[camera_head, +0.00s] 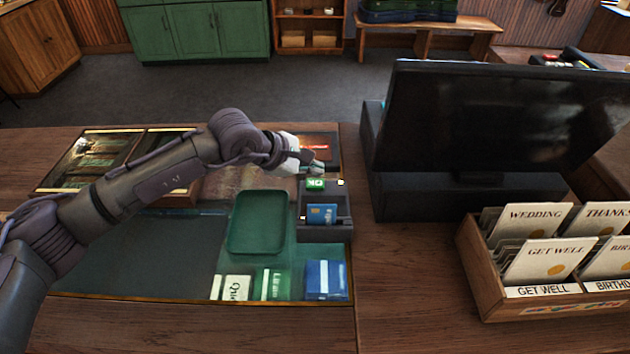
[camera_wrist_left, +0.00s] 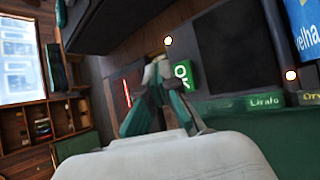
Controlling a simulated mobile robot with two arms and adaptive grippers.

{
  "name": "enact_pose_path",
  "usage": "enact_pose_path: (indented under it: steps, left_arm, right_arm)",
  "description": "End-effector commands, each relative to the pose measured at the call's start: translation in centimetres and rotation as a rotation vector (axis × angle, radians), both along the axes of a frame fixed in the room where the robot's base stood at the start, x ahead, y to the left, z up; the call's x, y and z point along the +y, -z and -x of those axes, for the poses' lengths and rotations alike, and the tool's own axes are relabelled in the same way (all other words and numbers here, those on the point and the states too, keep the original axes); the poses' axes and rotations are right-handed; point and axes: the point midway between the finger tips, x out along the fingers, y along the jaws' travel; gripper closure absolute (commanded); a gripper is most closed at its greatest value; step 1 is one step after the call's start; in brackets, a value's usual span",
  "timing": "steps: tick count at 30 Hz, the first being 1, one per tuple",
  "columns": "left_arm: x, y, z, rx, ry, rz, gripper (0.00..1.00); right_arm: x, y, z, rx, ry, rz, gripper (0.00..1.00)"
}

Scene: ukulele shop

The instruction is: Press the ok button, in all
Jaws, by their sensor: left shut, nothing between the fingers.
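The ok button (camera_head: 315,184) is a small green square with white lettering at the far end of a dark card device (camera_head: 325,233) on the counter. In the left wrist view the ok button (camera_wrist_left: 184,76) shows just right of the fingertips. My left gripper (camera_head: 318,168) is shut and empty, with its fingertips at the far edge of the button. In the left wrist view the gripper (camera_wrist_left: 158,72) partly covers the button's left side. I cannot tell whether the tips touch it. My right gripper is in neither view.
A blue card (camera_head: 322,213) sits on the device. A green tray (camera_head: 257,222) lies to its left on the counter. A large black monitor (camera_head: 490,115) and a wooden box of greeting cards (camera_head: 475,275) stand to the right. The counter's front strip is clear.

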Motion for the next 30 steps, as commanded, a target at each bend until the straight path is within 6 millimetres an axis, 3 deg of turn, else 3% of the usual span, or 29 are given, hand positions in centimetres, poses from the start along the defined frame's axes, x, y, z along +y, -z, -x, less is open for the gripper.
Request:
enact_pose_path:
  steps: [11, 30]
  left_arm:
    - [0.0, -3.9, 0.0, -0.003, 0.001, 0.001, 1.0]
    - [0.0, -4.0, 0.0, 0.0, 0.001, 0.001, 1.0]
  right_arm:
    - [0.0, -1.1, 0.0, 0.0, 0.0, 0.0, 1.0]
    - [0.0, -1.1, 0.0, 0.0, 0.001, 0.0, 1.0]
